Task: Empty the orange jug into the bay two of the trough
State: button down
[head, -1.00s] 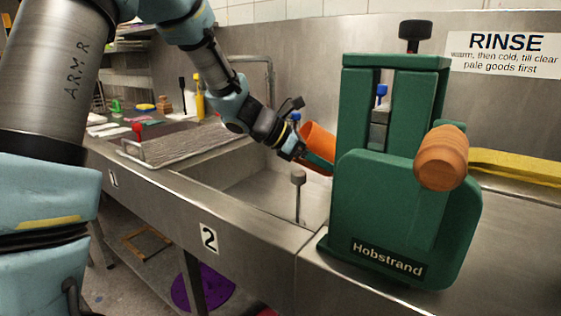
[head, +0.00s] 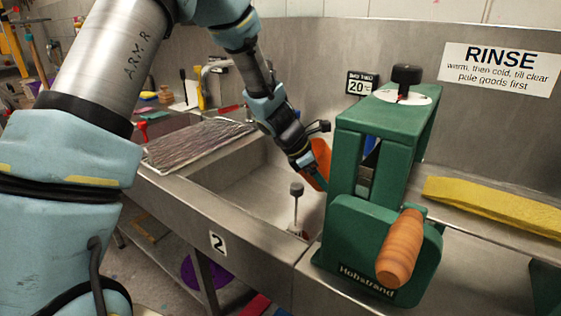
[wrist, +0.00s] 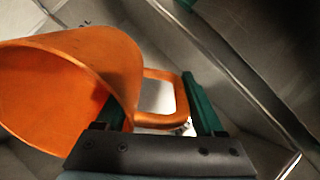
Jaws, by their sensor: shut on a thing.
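The orange jug (head: 321,157) is held over bay two of the steel trough (head: 235,180), the bay marked 2 on its front. In the head view the jug is partly hidden behind the green wringer. In the wrist view the jug (wrist: 60,95) looks tilted, its wide body to the left of the fingers. My gripper (head: 313,177) is shut on the jug's handle; the wrist view shows the handle between the green fingers (wrist: 160,100). I see no liquid stream, and the jug's contents cannot be made out.
The green Hobstrand wringer (head: 375,235) with a wooden handle (head: 400,248) stands close to the jug's right. A dark-capped standpipe (head: 297,205) rises inside bay two. A ribbed drainboard (head: 197,143) lies left of the bay. A yellow cloth (head: 490,205) lies at right.

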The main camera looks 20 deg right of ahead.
jog(key=shift+s+d+f+y+p, duration=0.2)
jog(key=shift+d+y+p, duration=0.35)
jog(key=shift+p, duration=2)
jog(key=shift+r+p, duration=0.1)
jog(key=shift+p, duration=0.45)
jog(key=r+p, duration=0.1)
jog(key=p, duration=0.1)
jog(key=r+y+p, duration=0.1)
jog(key=p, duration=0.2)
jog(key=shift+s+d+t, duration=0.15)
jog(key=shift+d+t, duration=0.05)
jog(key=shift+t, duration=0.2)
notch_tip(320, 180, up, 16)
jog(key=d+t+y+p, duration=0.1)
jog(key=d+y, duration=0.1)
jog(key=y, duration=0.2)
jog(key=shift+s+t, duration=0.4)
jog(key=shift+d+y, duration=0.1)
jog(key=shift+y, duration=0.15)
